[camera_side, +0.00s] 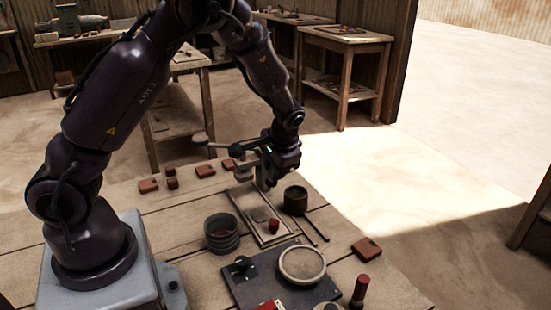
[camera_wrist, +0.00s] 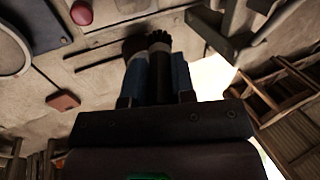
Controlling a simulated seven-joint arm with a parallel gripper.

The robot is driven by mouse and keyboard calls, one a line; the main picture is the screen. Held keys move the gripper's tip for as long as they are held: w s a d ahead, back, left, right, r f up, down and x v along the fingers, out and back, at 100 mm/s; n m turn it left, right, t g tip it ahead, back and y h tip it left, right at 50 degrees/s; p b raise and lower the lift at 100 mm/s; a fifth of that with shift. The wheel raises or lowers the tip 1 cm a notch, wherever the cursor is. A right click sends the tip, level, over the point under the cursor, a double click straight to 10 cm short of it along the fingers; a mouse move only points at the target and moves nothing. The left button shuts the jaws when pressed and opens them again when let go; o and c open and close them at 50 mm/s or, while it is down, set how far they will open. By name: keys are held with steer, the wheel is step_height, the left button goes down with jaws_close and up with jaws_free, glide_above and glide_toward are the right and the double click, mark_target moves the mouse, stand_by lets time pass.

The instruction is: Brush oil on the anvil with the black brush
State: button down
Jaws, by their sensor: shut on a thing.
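My gripper (camera_side: 266,182) is above the far part of the table, beside a dark round pot (camera_side: 295,201). In the wrist view my gripper (camera_wrist: 158,80) is shut on a black brush (camera_wrist: 159,42), whose dark end points away from the wrist. The brush is hard to make out in the side view. A brown round form behind the brush in the wrist view may be the pot; whether the brush touches it I cannot tell. A pale round disc (camera_side: 302,263), apparently the anvil, sits on a dark plate (camera_side: 253,288) near the front.
A shallow tray (camera_side: 246,207) with a red-topped piece (camera_side: 272,226) lies left of the pot. A ribbed bowl (camera_side: 221,236) stands nearer. Thin dark rods (camera_side: 314,230) lie by the pot. Several red-brown tiles (camera_side: 205,171) are at the back, one (camera_side: 367,248) at right. A red-handled tool (camera_side: 360,290) stands front right.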

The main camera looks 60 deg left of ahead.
steer(key=shift+f, duration=0.25)
